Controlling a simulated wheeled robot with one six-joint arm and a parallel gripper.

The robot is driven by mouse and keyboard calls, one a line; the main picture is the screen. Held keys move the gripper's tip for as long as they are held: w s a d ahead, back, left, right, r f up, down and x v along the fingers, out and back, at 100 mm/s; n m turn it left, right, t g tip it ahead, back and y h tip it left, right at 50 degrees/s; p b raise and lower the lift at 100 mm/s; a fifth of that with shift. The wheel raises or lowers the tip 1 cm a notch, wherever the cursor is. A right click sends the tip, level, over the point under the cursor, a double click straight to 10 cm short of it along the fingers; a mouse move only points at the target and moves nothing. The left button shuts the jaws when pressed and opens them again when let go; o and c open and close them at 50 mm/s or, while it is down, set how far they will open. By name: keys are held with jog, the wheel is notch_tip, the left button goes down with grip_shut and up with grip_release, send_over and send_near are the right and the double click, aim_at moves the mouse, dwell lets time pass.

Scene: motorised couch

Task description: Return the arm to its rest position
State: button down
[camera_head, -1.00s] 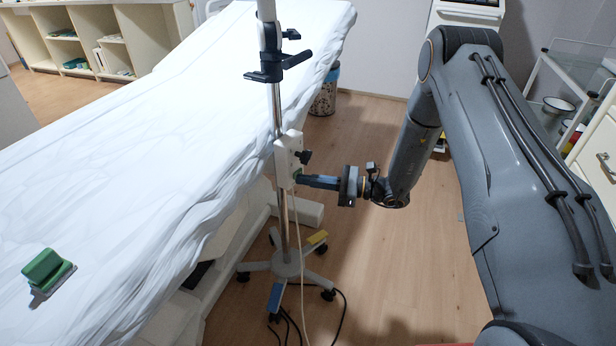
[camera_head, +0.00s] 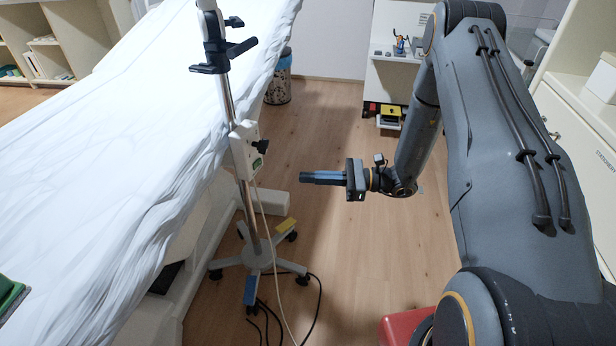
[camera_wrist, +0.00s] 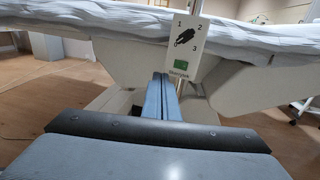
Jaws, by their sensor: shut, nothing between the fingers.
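My gripper (camera_head: 306,177) is shut and empty. In the head view it points left in the air over the wood floor, with a clear gap to the control box on the pole stand. The same white box (camera_head: 246,150) shows on the pole in the head view. My arm reaches down from the upper right of the head view.
The couch (camera_head: 120,170) with a white sheet fills the left. The wheeled pole stand (camera_head: 258,262) stands beside it, with cables on the floor. A patterned bin (camera_head: 278,85) is behind. A white cabinet (camera_head: 575,130) is at the right. The floor (camera_head: 335,250) below my gripper is clear.

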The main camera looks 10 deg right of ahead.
jog(key=s+a+r+n+g+h+p, duration=0.1)
jog(key=s+r+n+g+h+p, duration=0.1)
jog(key=s+r+n+g+h, duration=0.45)
jog(key=s+r+n+g+h+p, duration=0.1)
jog(key=s+r+n+p, duration=0.3)
jog(key=s, duration=0.6)
jog(key=s+d+r+n+t+h+p, duration=0.4)
jog(key=s+d+r+n+h, duration=0.5)
jog(key=r, duration=0.4)
jog(key=shift+s+d+n+h, duration=0.15)
jog(key=shift+d+n+h, duration=0.2)
jog(key=shift+d+h, duration=0.25)
jog(key=shift+d, duration=0.1)
